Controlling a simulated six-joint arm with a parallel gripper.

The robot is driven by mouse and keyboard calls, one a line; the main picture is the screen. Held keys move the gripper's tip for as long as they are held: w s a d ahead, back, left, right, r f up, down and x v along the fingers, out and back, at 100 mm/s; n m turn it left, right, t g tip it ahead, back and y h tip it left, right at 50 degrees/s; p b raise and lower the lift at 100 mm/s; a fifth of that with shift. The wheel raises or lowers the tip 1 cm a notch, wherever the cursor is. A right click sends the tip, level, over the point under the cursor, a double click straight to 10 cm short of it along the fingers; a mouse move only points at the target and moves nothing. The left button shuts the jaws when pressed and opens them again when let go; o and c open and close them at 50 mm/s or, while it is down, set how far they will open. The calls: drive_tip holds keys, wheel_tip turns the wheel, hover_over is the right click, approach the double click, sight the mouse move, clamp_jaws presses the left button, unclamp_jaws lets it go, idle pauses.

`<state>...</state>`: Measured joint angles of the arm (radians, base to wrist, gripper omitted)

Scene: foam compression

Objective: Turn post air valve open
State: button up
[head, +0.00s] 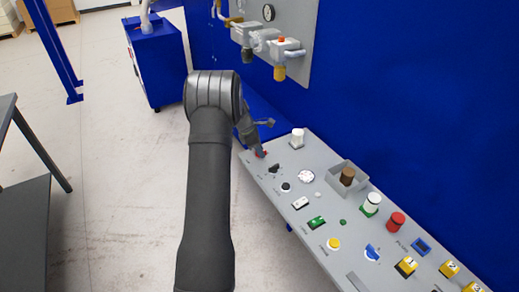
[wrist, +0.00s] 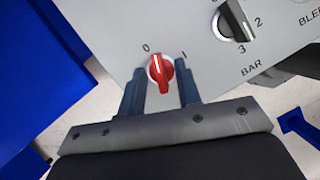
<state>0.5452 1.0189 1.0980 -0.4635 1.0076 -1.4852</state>
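A red rotary knob (wrist: 160,74) with a white pointer line sits on the grey panel in the wrist view, below printed marks 0 and 1. Its grip lies nearly upright in the picture, with the pointer end at the top, closer to the 0 than to the 1. My gripper (wrist: 160,80) is open, with one dark finger on each side of the knob. Gaps seem to show between the fingers and the knob. In the head view my gripper (head: 257,147) is at the far left end of the control panel, and only a little red of the knob shows there.
The grey control panel (head: 270,185) carries several buttons and knobs. A black selector (wrist: 236,22) marked BAR is right of the red knob. A white-topped post (head: 297,138) stands close to my gripper. A blue wall (head: 420,100) rises behind, with valves and a gauge (head: 268,12).

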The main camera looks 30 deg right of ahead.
clamp_jaws()
drive_tip(key=shift+m, duration=0.4)
drive_tip(key=m+g, duration=0.1)
drive_tip(key=m, duration=0.1)
drive_tip(key=shift+w+m+y, duration=0.15)
drive_tip(key=shift+m+y, duration=0.25)
drive_tip(key=m+g+y, duration=0.1)
drive_tip(key=m, duration=0.2)
drive_tip(key=shift+d+m, duration=0.1)
drive_tip(key=shift+m, duration=0.3)
drive_tip(key=m+y, duration=0.1)
drive_tip(key=m, duration=0.2)
drive_tip(key=m+y, duration=0.1)
drive_tip(key=m, duration=0.2)
drive_tip(key=shift+w+d+g, duration=0.1)
drive_tip(key=shift+d+g, duration=0.05)
drive_tip(key=shift+g, duration=0.15)
